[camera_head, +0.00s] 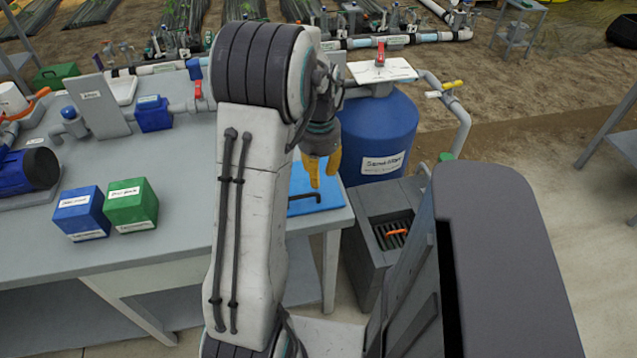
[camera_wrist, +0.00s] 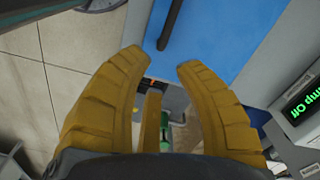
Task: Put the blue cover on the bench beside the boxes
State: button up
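The blue cover (camera_head: 310,203) is a flat blue panel with a dark bar handle, at the right end of the grey bench (camera_head: 180,238). My arm hides its left part. In the wrist view the cover (camera_wrist: 225,45) fills the upper right, its handle just past the fingertips. My gripper (camera_head: 322,172) points down above the cover. Its yellow fingers (camera_wrist: 162,60) are spread open with nothing between them, apart from the handle. The blue box (camera_head: 80,213) and the green box (camera_head: 131,205) stand side by side on the bench, well left of the cover.
A blue motor-like unit (camera_head: 25,170) lies left of the boxes. Pipes and a small blue box (camera_head: 153,114) line the bench's back. A blue tank (camera_head: 377,138) and a grey grated unit (camera_head: 385,245) stand right of the bench.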

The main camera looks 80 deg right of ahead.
jog(key=shift+r, duration=1.75)
jog(key=w+a+r+n, duration=0.2)
jog(key=w+a+n, duration=0.25)
jog(key=w, duration=0.25)
jog(key=w+a+r+n+t+h, duration=0.1)
jog(key=w+a+r+n, duration=0.15)
jog(key=w+a, duration=0.45)
jog(key=w+a+r+n, duration=0.2)
jog(key=w+a+n, duration=0.25)
jog(key=w, duration=0.35)
jog(key=s+a+n+t+y, duration=0.1)
jog(key=a+n+t, duration=0.1)
jog(key=a+n, duration=1.1)
jog(key=a, duration=1.1)
jog(key=shift+r, duration=0.2)
